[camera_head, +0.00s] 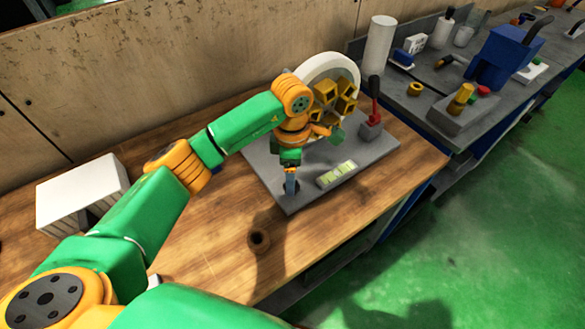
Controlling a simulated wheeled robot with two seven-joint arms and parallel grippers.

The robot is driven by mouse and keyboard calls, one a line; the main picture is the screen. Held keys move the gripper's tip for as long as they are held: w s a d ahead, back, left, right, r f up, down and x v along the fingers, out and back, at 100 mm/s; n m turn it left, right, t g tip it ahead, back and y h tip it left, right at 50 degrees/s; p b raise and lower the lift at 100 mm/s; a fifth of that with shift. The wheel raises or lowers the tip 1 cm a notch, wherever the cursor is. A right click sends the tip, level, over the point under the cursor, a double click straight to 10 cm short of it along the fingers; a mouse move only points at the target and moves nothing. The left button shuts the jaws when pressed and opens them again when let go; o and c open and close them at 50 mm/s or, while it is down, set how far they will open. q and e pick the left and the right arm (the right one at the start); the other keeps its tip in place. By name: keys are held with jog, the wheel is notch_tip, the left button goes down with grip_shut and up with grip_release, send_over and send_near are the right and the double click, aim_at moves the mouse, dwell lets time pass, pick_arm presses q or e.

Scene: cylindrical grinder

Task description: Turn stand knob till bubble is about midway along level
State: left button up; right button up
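The grinder's grey base plate (262,165) lies on the wooden bench. A level (337,174) with a yellow-green vial in a pale frame sits near the plate's front; the bubble is too small to place. My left gripper (290,187) points down over the plate's front left corner, left of the level. A dark round part, probably the stand knob (285,188), shows at its fingertips. The fingers hide much of it, so I cannot tell whether they grip it. My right gripper is not in view.
A cluttered grey bench (415,105) adjoins at right.

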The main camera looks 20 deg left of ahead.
pick_arm(q)
jog(key=f, duration=0.3)
jog(key=shift+a+f+p, duration=0.2)
jog(key=shift+f+p, duration=0.05)
jog(key=shift+p, duration=0.05)
jog(key=shift+w+f, duration=0.2)
jog(key=shift+s+r, duration=0.1)
jog(key=shift+s, duration=0.05)
jog(key=c, duration=1.2)
jog(key=m+b, duration=0.1)
jog(key=b, duration=0.1)
jog(key=m+b, duration=0.2)
jog(key=shift+f+m+b, duration=0.3)
jog(key=shift+f+b, duration=0.1)
grip_shut()
jog(key=shift+r+m, duration=0.2)
jog(key=shift+m, duration=0.3)
jog(key=shift+r, duration=0.25)
jog(key=o, duration=1.2)
grip_release()
